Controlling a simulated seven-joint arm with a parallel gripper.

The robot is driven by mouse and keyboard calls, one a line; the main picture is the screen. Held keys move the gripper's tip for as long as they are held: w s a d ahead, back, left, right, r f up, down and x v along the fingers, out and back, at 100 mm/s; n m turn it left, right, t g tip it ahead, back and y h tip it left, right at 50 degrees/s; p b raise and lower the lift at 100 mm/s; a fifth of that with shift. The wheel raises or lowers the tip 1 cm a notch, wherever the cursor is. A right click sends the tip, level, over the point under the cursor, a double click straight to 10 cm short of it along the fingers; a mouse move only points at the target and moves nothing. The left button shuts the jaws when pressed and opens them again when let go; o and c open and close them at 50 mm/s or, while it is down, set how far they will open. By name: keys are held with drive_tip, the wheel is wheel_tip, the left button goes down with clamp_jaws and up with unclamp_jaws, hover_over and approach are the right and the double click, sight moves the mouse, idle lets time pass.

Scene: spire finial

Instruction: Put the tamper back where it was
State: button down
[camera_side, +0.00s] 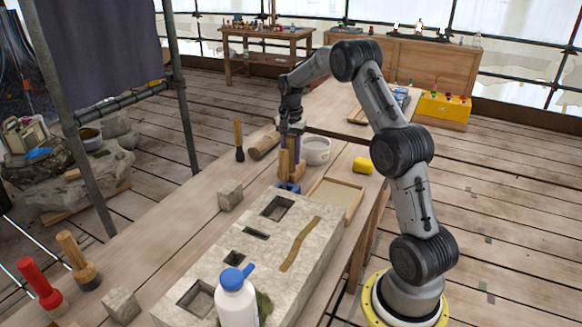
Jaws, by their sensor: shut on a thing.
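My gripper (291,146) points down over the workbench, just behind the far end of the large stone block. It is shut on an upright wooden piece (285,163), which I take to be the tamper. A blue part (288,187) shows at the foot of the wooden piece, close to the block's far edge. I cannot tell whether it is part of the tamper or a separate holder. The fingers hide part of the wood, and the contact at its foot is too small to make out.
The stone block (222,262) has several recesses. A white bowl (317,152), wooden cylinder (264,146), dark brush (239,142), shallow tray (355,202) and yellow sponge (362,166) surround my gripper. A bottle (236,303), stone cubes (230,195) and mallets (76,260) stand nearer.

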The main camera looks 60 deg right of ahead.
sight(291, 164)
drive_tip(key=shift+f, duration=1.6)
drive_tip(key=shift+f, duration=0.2)
drive_tip(key=c, duration=0.5)
unclamp_jaws()
drive_tip(key=shift+r, duration=0.15)
